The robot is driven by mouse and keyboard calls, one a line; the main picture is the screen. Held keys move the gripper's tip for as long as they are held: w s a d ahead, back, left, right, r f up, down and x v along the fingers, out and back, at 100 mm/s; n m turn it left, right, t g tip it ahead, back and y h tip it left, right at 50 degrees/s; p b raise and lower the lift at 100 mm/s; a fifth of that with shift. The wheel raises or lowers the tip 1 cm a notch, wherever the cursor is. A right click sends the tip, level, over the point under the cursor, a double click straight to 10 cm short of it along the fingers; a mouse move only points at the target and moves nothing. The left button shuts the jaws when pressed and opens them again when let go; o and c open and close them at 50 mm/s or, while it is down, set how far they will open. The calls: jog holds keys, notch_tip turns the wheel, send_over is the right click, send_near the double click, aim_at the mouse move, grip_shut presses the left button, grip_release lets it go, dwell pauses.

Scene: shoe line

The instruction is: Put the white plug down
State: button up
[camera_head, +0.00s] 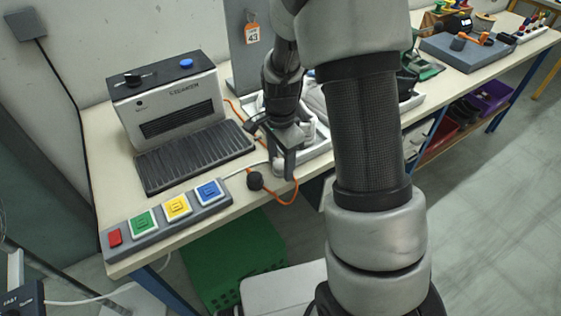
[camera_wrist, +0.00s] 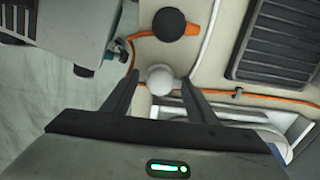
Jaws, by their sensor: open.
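The white plug (camera_wrist: 160,80) shows as a pale round knob in the wrist view, between the tips of my gripper (camera_wrist: 158,88). The fingers stand apart on both sides of it, and I see no clear grip on it. In the head view the white plug (camera_head: 279,168) is partly hidden by my gripper (camera_head: 285,160), low at the table's front edge. It appears to be at table level, but its contact with the table is hard to see. A white cable (camera_wrist: 207,45) runs close beside it.
A black plug (camera_head: 255,180) with an orange cable (camera_head: 284,201) lies close by at the table edge. A button panel (camera_head: 168,215), a grey machine (camera_head: 168,100) and a ribbed black mat (camera_head: 194,155) stand left. A pale tray (camera_head: 318,150) lies behind my gripper.

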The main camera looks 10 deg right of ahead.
aim_at(281, 162)
notch_tip(281, 162, up, 12)
jog(key=p, duration=0.2)
jog(key=s+r+n+t, duration=0.6)
jog(key=s+r+n, duration=0.8)
jog(key=s+r, duration=0.3)
notch_tip(281, 162, up, 9)
jog(key=s+p, duration=0.1)
jog(key=p, duration=0.8)
jog(key=shift+s+f+p, duration=0.2)
jog(key=shift+p, duration=0.1)
